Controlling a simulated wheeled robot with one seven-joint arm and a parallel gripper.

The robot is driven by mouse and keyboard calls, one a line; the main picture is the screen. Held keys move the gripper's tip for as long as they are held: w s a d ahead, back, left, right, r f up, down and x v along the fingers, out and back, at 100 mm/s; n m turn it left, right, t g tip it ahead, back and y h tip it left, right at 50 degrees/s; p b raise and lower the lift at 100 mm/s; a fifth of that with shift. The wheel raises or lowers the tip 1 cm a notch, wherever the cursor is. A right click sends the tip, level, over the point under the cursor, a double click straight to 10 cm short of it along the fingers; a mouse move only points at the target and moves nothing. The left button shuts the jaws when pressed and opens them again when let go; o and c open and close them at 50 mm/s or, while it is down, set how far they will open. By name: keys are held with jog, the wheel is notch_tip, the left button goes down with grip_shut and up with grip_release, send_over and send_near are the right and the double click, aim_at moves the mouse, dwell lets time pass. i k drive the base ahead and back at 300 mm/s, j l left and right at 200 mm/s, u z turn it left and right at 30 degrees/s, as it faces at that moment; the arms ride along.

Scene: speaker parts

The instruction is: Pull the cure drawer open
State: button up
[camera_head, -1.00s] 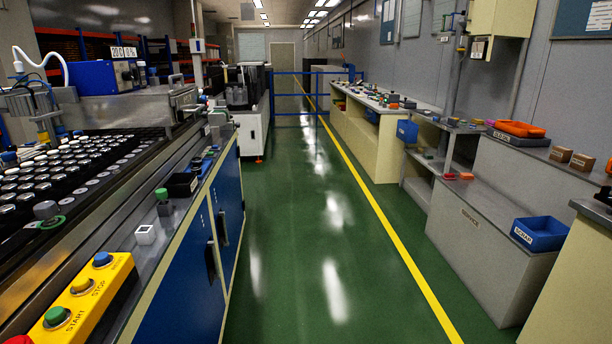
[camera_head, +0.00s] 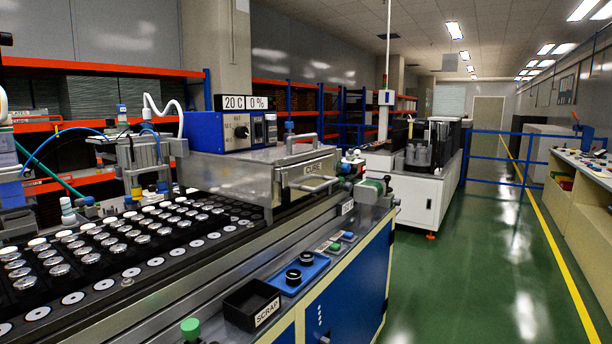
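The cure drawer (camera_head: 292,190) is in the middle of the head view, set in the front of a grey metal housing (camera_head: 228,172) on the machine line. Its metal front carries a label reading CURE and a bar handle (camera_head: 318,186). The front appears flush with the housing, so the drawer looks closed. Its inside is hidden. My gripper is not in view.
A black SCRAP bin (camera_head: 252,303) and a blue tray (camera_head: 292,274) with black rings sit on the ledge before the housing. Trays of round parts (camera_head: 90,250) lie at left. The green aisle floor (camera_head: 470,270) at right is clear.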

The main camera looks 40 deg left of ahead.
aim_at(312, 176)
jog(key=i+u, duration=0.1)
jog(key=u, duration=0.3)
jog(key=i+u, duration=0.15)
jog(key=u, duration=0.3)
jog(key=i+l+u, duration=0.1)
jog(key=u, duration=0.3)
